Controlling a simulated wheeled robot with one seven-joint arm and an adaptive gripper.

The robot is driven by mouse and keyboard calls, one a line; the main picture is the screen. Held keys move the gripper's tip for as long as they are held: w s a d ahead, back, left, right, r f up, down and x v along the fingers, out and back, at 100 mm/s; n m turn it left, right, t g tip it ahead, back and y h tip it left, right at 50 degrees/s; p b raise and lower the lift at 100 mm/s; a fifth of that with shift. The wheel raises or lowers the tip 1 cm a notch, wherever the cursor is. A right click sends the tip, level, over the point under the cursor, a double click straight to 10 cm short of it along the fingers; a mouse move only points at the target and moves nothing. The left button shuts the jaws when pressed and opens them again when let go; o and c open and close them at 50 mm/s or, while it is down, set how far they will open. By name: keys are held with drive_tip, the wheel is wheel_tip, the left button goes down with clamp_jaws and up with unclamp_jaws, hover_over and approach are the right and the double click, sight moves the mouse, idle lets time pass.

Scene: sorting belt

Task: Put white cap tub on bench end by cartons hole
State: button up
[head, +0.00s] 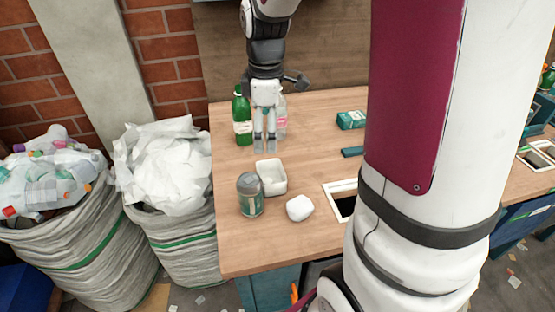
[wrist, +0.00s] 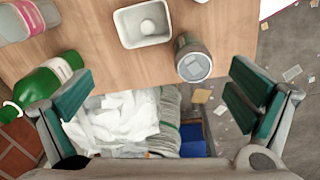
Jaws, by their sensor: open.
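An open, pale square tub (head: 272,180) sits on the bench (head: 300,245); its hollow inside shows in the wrist view (wrist: 143,40). A small white rounded piece (head: 299,208) lies right of and in front of it. No tub with a clear white cap can be made out; I cannot tell which piece is meant. A white-framed hole (head: 328,190) in the bench is partly hidden by my arm. My gripper (head: 265,148) is open and empty, behind the tub in the head view. In the wrist view its fingers (wrist: 160,100) stand wide apart.
A grey-topped jar (head: 250,195) stands beside the tub. A green bottle (head: 242,115) and a pink-labelled clear bottle (head: 281,118) stand close to my gripper. A green carton (head: 351,120) lies further right. Filled sacks (head: 175,245) stand left of the bench.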

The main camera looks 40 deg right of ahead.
drive_tip(key=s+a+r+m+t, duration=0.1)
drive_tip(key=s+a+r+m, duration=0.3)
drive_tip(key=s, duration=0.5)
drive_tip(key=s+a+r+m+t, duration=0.2)
drive_tip(key=s+a+r+m, duration=0.3)
drive_tip(key=s, duration=0.5)
drive_tip(key=shift+s+a+m, duration=0.3)
drive_tip(key=shift+a+m, duration=0.5)
drive_tip(key=shift+m, duration=0.2)
drive_tip(key=shift+r, duration=0.1)
drive_tip(key=shift+r, duration=0.15)
